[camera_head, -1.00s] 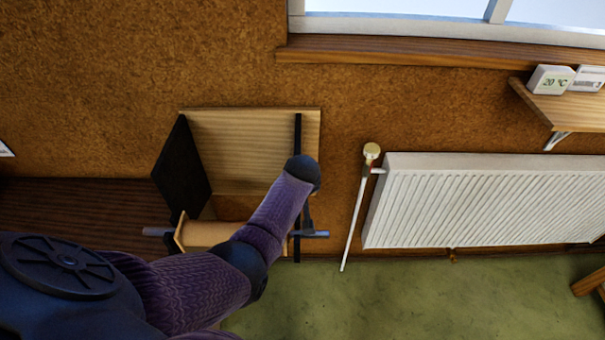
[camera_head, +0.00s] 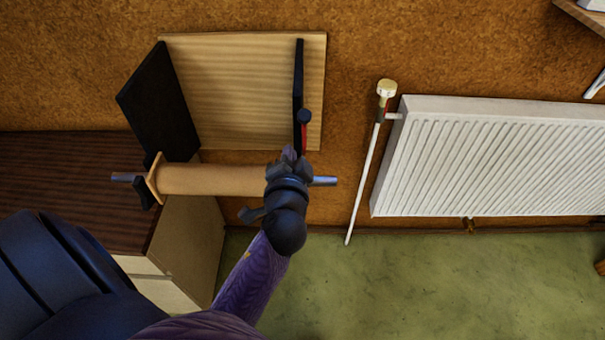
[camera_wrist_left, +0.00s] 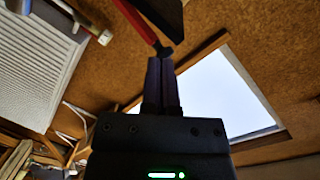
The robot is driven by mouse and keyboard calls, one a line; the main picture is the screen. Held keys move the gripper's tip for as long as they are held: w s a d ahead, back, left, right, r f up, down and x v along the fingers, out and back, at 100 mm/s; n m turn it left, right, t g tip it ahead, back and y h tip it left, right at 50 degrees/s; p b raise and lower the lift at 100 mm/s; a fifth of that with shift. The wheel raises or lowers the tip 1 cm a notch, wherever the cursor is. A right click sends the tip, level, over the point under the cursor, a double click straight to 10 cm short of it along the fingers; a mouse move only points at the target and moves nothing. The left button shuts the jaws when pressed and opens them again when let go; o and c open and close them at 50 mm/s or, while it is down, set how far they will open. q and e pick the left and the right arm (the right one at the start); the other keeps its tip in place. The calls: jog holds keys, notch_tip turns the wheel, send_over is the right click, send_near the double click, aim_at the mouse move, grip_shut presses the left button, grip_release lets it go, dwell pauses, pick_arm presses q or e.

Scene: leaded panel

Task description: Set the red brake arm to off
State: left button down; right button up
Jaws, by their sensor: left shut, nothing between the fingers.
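The red brake arm (camera_head: 304,138) is a short red bar with a dark round end, at the right black bracket (camera_head: 298,75) of a wooden back panel (camera_head: 235,85). In the left wrist view the red arm (camera_wrist_left: 137,20) slants down to a dark end just above my fingertips. My left gripper (camera_head: 288,154) is shut and empty, beside the lower part of the red arm; its closed fingers (camera_wrist_left: 161,62) show in the wrist view. I cannot tell if they touch the arm. My gripper hides the arm's lower part and the roller's right end. My right gripper is out of view.
A tan roller (camera_head: 215,180) on a metal rod lies across the brackets. A dark-topped cabinet (camera_head: 70,175) stands at the left. A white radiator (camera_head: 490,155) with a thin white pipe (camera_head: 366,180) is at the right. The green floor (camera_head: 430,290) is open below.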

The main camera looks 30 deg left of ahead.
aim_at(303, 122)
pick_arm(q)
jog(key=s+d+f+m+t+b, duration=0.3)
jog(key=s+d+m+t+b, duration=0.15)
jog(key=s+m+b, duration=0.35)
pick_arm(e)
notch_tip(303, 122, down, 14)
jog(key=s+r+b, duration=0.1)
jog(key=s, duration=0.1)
pick_arm(q)
jog(key=shift+m+t+h, duration=0.35)
jog(key=shift+m+h, duration=0.05)
jog(key=shift+m, duration=0.2)
jog(key=p+x, duration=0.1)
jog(key=x, duration=0.3)
jog(key=p+x, duration=0.2)
jog(key=x, duration=0.3)
jog(key=p+x, duration=0.2)
jog(key=x, duration=0.3)
jog(key=shift+r, duration=0.4)
jog(key=shift+w+a, duration=0.25)
jog(key=shift+w, duration=0.25)
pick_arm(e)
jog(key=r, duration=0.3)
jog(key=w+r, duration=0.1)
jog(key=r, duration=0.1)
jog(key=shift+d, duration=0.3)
